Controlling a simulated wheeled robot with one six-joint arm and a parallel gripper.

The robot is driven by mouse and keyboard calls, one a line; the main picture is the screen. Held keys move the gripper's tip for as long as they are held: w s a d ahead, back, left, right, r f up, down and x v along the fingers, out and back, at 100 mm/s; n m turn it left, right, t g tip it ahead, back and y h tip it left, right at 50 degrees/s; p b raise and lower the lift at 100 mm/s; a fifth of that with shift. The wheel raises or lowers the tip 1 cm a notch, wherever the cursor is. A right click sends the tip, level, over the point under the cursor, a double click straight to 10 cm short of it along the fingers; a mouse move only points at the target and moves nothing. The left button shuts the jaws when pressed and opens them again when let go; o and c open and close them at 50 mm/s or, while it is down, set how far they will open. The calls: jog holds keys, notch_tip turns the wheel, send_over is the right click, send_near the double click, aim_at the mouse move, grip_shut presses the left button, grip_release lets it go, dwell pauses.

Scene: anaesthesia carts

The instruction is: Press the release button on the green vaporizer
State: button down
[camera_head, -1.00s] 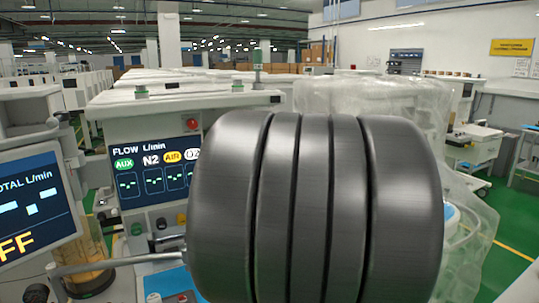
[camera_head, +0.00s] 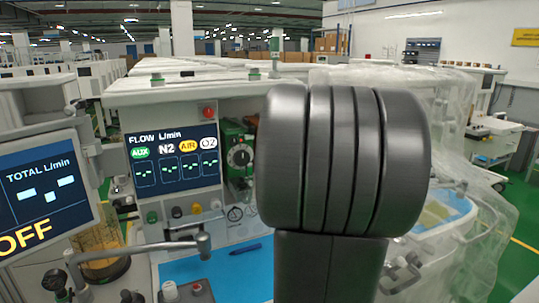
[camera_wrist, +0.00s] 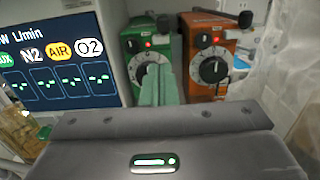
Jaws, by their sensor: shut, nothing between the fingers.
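The green vaporizer (camera_head: 236,150) stands right of the flow screen in the head view, partly covered by my arm. In the wrist view the green vaporizer (camera_wrist: 133,38) is upper middle, with a round white-marked dial, a small dark knob and a small red light on its front. My gripper (camera_wrist: 157,70) is shut and empty, its pale green fingers pointing at this vaporizer and overlapping the dial in the picture. I cannot tell whether they touch it. The fingers hide the lower front. I cannot tell which part is the release button. The head view does not show my fingers.
An orange vaporizer (camera_wrist: 213,40) stands close on the right of the green one. The flow screen (camera_head: 172,158) is on the left. A blue work surface (camera_head: 215,272) with a pen lies below. Clear plastic sheeting (camera_head: 455,130) covers equipment on the right.

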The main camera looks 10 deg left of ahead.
aim_at(249, 139)
jog(key=p+x, duration=0.2)
jog(key=x, duration=0.7)
jog(key=shift+w+a, duration=0.1)
